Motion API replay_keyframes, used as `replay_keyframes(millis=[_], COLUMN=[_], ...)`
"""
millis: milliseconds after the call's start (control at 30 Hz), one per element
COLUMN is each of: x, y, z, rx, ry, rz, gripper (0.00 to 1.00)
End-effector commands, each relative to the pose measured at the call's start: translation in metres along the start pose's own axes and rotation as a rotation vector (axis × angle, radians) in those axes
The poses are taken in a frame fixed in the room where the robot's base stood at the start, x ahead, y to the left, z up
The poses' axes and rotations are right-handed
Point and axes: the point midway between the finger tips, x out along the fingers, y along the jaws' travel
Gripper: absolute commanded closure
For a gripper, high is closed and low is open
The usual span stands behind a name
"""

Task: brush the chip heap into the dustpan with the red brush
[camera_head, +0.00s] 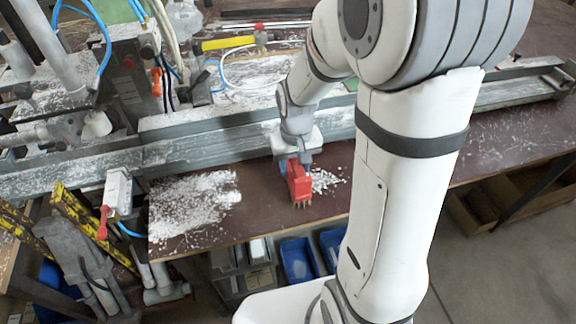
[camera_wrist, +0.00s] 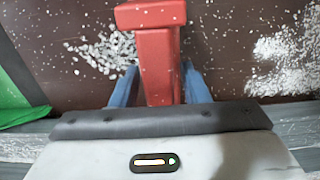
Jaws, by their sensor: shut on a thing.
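My gripper (camera_head: 291,166) is shut on the red brush (camera_head: 299,184); its blue fingers show on either side of the brush in the wrist view (camera_wrist: 160,88). The brush hangs bristles down over the brown bench top; I cannot tell whether they touch it. A small white chip heap (camera_head: 325,180) lies just right of the brush, partly scattered; it is left of the brush in the wrist view (camera_wrist: 106,52). A green piece with a dark side (camera_wrist: 14,92) is cut off at the wrist view's left edge; I cannot tell whether it is the dustpan. No dustpan is clear in the head view.
A wider white chip patch (camera_head: 192,207) covers the bench's left part. A long grey profile rail (camera_head: 215,127) runs behind the brush. A clamp with a red handle (camera_head: 103,222) stands at the left. Blue bins (camera_head: 297,258) sit below the front edge. My arm hides much of the right.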

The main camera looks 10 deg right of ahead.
Motion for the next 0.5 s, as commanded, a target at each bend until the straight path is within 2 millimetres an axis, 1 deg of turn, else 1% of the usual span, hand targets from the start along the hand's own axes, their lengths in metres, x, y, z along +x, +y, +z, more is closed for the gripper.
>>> replay_keyframes(millis=[33, 200, 500], x=[0.000, 0.000, 0.000], y=[0.007, 0.020, 0.022], z=[0.000, 0.000, 0.000], rx=[0.004, 0.002, 0.000], ry=[0.001, 0.001, 0.001], rz=[0.000, 0.000, 0.000], gripper=[0.81, 0.81, 0.81])
